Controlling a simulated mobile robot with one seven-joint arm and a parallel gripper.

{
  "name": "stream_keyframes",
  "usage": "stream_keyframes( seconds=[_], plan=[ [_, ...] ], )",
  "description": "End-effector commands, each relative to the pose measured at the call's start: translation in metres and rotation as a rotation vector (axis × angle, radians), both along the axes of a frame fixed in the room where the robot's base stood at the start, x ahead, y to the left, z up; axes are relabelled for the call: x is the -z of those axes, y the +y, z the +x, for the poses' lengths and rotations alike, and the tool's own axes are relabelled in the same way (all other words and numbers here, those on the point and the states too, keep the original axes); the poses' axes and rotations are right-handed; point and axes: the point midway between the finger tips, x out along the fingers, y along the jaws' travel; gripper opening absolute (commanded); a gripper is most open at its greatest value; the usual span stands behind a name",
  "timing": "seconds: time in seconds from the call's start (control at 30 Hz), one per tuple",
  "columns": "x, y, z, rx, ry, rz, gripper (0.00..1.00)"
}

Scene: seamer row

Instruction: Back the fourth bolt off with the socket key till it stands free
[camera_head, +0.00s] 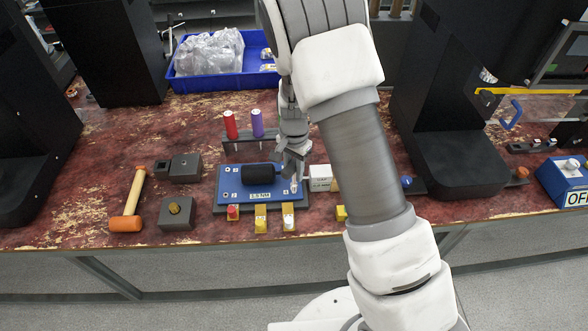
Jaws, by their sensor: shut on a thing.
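A blue plate (262,183) marked 1.5 NM lies on the bench with numbered corners and a black cylinder (261,173) across its middle. My gripper (294,160) points down over the plate's right end, close to the mark 4 at the front right corner. It is shut on a slim upright tool, seemingly the socket key (294,184), whose lower end shows at that corner. The fourth bolt is hidden or too small to tell from the key's end, so I cannot tell how far it stands out.
A red-handled tool (230,125) and a purple one (257,123) stand in a rack behind the plate. Yellow blocks (261,218) sit along its front. A mallet (129,205) and grey blocks (177,213) lie left; a blue bin (205,82) stands behind. Black machines flank the bench.

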Motion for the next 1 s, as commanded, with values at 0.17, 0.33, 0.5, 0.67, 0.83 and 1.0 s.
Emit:
stream_keyframes(
  seconds=[0.17,0.33,0.5,0.67,0.83,1.0],
  plan=[
    [0.0022,0.0,0.0001,0.0,0.0,0.0,0.0],
    [0.0039,0.0,0.0001,0.0,0.0,0.0,0.0],
    [0.0056,0.0,0.0001,0.0,0.0,0.0,0.0],
    [0.0072,0.0,0.0002,0.0,0.0,0.0,0.0],
    [0.009,0.0,0.0002,0.0,0.0,0.0,0.0],
    [0.0102,0.0002,0.0002,-0.066,-0.001,0.001,0.0]
  ],
)
